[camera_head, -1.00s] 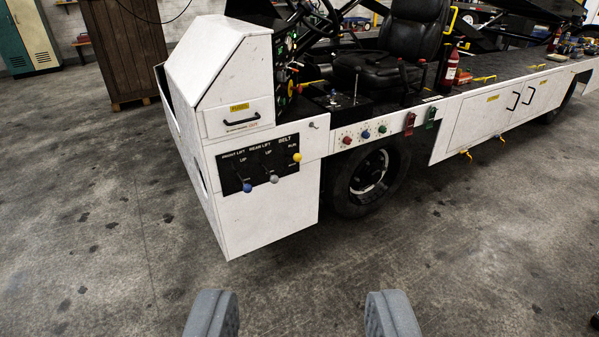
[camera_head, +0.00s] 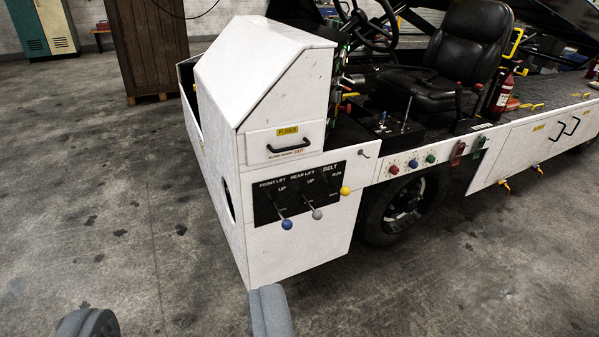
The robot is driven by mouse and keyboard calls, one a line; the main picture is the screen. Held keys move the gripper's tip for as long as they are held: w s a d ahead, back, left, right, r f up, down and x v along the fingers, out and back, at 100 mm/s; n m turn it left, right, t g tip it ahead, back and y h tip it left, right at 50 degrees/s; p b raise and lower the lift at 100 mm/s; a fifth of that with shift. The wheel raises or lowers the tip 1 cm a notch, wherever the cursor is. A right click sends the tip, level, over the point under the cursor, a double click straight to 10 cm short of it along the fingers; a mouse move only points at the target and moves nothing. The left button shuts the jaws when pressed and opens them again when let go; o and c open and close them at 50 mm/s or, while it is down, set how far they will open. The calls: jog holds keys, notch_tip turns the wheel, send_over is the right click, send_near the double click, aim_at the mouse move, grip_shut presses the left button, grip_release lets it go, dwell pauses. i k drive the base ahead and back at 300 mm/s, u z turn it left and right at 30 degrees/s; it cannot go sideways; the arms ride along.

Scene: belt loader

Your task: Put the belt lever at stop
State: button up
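The belt lever has a yellow knob (camera_head: 345,191) and sits at the right end of the black lever panel (camera_head: 265,208), under the words BELT and RUN. Its knob stands higher than the blue knob (camera_head: 287,224) and the grey knob (camera_head: 317,214) of the lift levers. The knob is close below RUN; I cannot read a stop mark. My gripper (camera_head: 178,308) is open and empty, its two grey fingers apart at the bottom edge. It is lower and to the left of the yellow knob in the picture, touching nothing that I can see.
The white loader cabinet (camera_head: 300,258) carries the panel, with a fuse drawer (camera_head: 285,144) above it. Coloured buttons (camera_head: 412,163) and a wheel (camera_head: 405,210) are to the right. The concrete floor (camera_head: 120,220) is clear at left and front.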

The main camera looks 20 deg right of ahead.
aim_at(346, 190)
jog(key=z, duration=0.15)
jog(key=i, duration=1.15)
jog(key=z, duration=0.6)
